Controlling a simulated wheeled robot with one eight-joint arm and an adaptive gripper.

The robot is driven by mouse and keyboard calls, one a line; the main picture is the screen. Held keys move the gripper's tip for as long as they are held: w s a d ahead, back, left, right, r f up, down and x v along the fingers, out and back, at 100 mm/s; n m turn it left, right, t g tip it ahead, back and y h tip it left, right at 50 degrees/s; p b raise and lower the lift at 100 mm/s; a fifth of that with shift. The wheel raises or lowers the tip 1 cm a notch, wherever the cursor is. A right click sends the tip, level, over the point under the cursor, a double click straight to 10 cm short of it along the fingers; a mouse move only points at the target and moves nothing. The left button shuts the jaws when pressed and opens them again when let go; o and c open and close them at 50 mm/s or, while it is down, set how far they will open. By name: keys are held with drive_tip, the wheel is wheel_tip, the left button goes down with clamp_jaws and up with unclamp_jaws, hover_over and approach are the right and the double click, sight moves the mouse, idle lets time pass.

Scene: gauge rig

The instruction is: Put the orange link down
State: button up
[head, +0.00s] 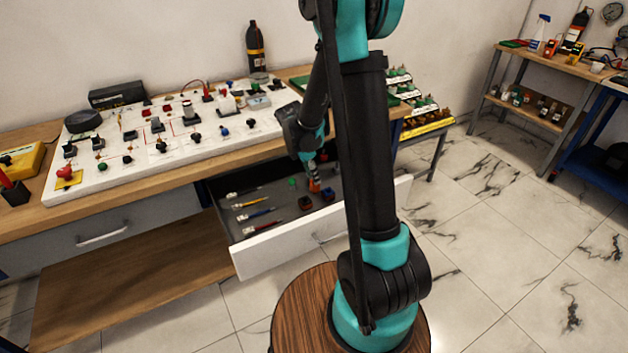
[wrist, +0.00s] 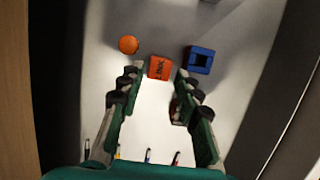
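The orange link (wrist: 160,68), a small block with dark marking on its face, sits between the fingertips of my gripper (wrist: 160,73). I cannot tell whether the link touches the drawer floor.
A blue block with a dark centre (wrist: 200,60) lies right of the link, and an orange ball (wrist: 129,45) lies to its upper left. Several pen-like tools (head: 252,215) lie in the drawer's left part. A white panel board (head: 210,128) covers the bench above.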

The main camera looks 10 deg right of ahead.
drive_tip(key=v, duration=0.8)
drive_tip(key=shift+r, duration=0.4)
drive_tip(key=shift+a, duration=0.15)
idle(0.6)
